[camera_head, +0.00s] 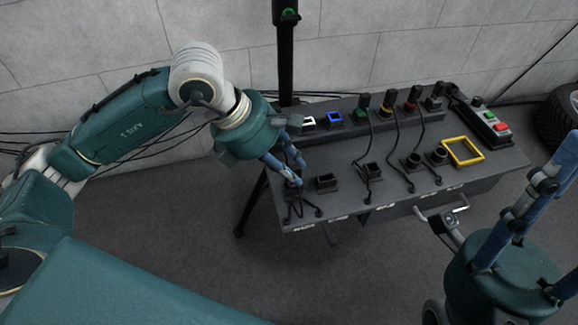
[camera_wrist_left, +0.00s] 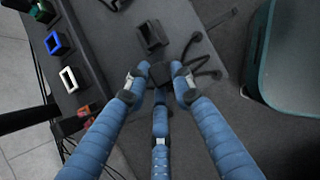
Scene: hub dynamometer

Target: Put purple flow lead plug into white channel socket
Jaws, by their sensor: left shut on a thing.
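My left gripper (camera_head: 294,172) is over the front left of the bench. Its blue fingers are shut on a dark plug, which shows between the fingertips in the left wrist view (camera_wrist_left: 160,73). I cannot make out any purple on it. The white channel socket (camera_head: 309,123) is at the back left of the bench, behind the gripper and apart from the plug. It also shows at the left of the left wrist view (camera_wrist_left: 69,79). My right gripper (camera_head: 535,195) is at the right edge, its fingertips partly cut off, so its opening is unclear.
An empty-looking blue socket (camera_head: 334,118) is right of the white one. Green, yellow and red plugs (camera_head: 387,102) with cables stand further right. Black holders (camera_head: 326,182) line the front, with loose cables between. A yellow frame (camera_head: 463,151) lies at the right. A black post (camera_head: 287,60) stands behind.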

